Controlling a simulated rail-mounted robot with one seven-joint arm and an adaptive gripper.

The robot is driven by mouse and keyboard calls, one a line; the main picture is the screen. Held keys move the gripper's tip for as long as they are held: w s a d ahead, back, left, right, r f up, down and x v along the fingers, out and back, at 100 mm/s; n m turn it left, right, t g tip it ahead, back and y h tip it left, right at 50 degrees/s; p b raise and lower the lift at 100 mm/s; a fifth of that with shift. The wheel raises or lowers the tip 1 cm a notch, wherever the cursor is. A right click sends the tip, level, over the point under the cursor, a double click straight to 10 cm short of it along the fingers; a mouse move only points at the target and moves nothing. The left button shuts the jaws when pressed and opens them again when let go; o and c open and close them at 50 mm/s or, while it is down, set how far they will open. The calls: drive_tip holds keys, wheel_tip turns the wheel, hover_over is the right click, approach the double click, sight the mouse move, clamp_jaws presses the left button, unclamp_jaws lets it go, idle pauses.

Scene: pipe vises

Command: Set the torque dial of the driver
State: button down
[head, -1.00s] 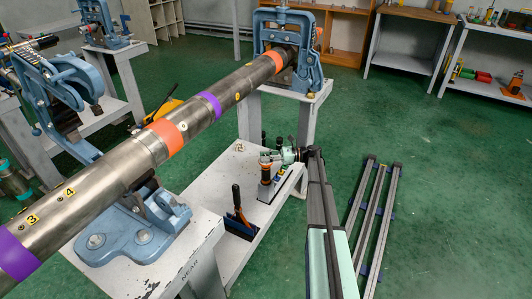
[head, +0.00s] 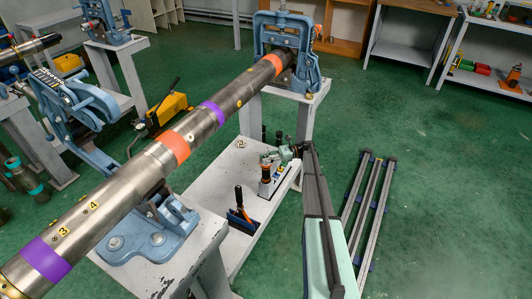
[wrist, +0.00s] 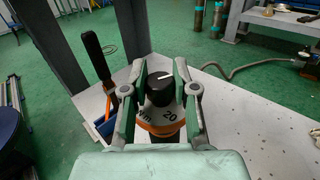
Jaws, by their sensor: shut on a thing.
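The driver (head: 265,174) stands upright on the white bench between the two pipe stands, with an orange band showing. In the wrist view its black torque dial (wrist: 160,90) has a white pointer mark. Below the dial is a pale scale ring (wrist: 163,114) reading "20" and "Nm", then an orange ring. My gripper (wrist: 160,75) is shut on the dial, one finger on each side. The pointer mark aims toward the upper right, not straight at the "20". In the head view my gripper (head: 280,156) reaches the driver's top from the right, and the dial is hidden there.
A black-handled blue tool (head: 240,212) stands on the bench left of the driver. A long steel pipe (head: 180,148) with purple and orange bands lies in blue vises above the bench. Dark rails (head: 368,200) lie on the floor at right; green floor beyond is clear.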

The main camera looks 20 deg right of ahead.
drive_tip(key=shift+n+g+p, duration=0.4)
drive_tip(key=shift+g+p, duration=0.2)
drive_tip(key=shift+p, duration=1.8)
drive_tip(key=c, duration=0.9)
unclamp_jaws()
drive_tip(key=shift+o, duration=0.2)
drive_tip(key=shift+r, duration=0.1)
wheel_tip(320, 180, up, 10)
drive_tip(key=shift+f, duration=0.1)
